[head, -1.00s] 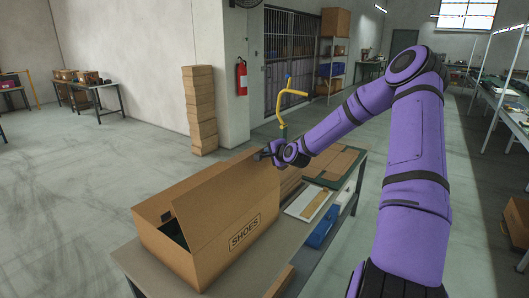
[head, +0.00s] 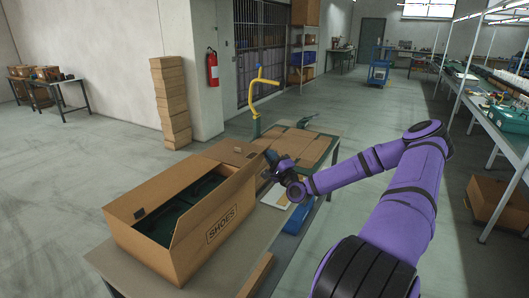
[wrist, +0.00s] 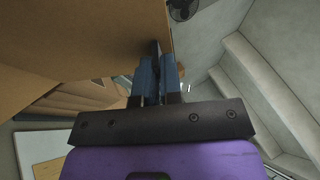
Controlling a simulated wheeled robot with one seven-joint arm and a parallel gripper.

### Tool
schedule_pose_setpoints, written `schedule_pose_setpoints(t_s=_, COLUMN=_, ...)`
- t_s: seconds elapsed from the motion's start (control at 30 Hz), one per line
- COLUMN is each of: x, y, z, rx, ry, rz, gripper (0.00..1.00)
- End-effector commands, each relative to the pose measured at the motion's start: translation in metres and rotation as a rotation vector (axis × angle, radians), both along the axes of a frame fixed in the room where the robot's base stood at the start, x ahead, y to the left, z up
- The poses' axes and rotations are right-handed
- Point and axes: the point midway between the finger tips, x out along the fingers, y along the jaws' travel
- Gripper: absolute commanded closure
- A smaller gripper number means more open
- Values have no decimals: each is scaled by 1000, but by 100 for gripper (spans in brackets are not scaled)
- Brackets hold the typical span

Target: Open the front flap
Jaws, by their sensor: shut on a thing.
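The cardboard shoe box (head: 182,262), marked SHOES on its front, stands on the table. Its top is open and something dark green (head: 185,212) shows inside. The front flap (head: 222,190) rises along the front edge and looks near upright, seen almost edge-on. My gripper (head: 271,156) is at the flap's far right corner, shut on it. In the wrist view the fingers (wrist: 157,68) pinch the edge of a brown cardboard panel (wrist: 90,30). The exact contact is partly hidden by the fingers.
Flat cardboard pieces (head: 298,147) lie on the table behind the box, near a yellow curved stand (head: 256,92). A blue item (head: 298,217) lies to the right of the box. A stack of boxes (head: 170,102) stands on the floor behind. Open floor lies to the left.

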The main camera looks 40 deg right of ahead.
Motion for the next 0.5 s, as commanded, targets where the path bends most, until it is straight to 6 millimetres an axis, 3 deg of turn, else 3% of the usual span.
schedule_pose_setpoints(t_s=0.5, x=-13, y=-5, z=-14, rx=-5, ry=12, rz=0, gripper=100)
